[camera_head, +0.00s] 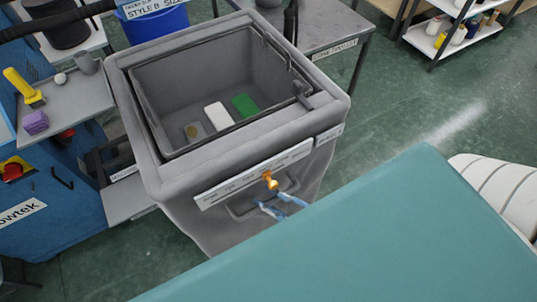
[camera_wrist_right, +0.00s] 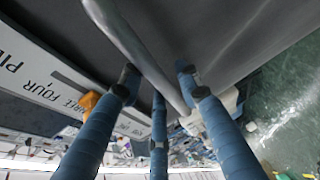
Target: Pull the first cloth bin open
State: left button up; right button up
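The grey cloth bin (camera_head: 180,190) stands in the middle of the head view, its top uncovered. Inside lie a white block (camera_head: 218,116), a green block (camera_head: 245,105) and a small grey piece with a brownish disc (camera_head: 192,131). Its front has a long white label (camera_head: 253,174), an orange piece (camera_head: 270,181) and a handle (camera_head: 240,213). The blue fingers of my right gripper (camera_head: 281,207) are at this handle. In the right wrist view, the grey handle bar (camera_wrist_right: 135,50) passes between the spread fingers (camera_wrist_right: 159,85), with gaps showing beside it. My left gripper is not in view.
A grey table (camera_head: 325,30) stands behind the bin. A blue machine (camera_head: 55,215) with a grey shelf (camera_head: 85,98) is at the left. A white rack (camera_head: 465,35) with spools is at the upper right. Green floor (camera_head: 400,110) is clear right of the bin.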

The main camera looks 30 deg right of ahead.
dwell(0.3)
jog(key=v, duration=1.2)
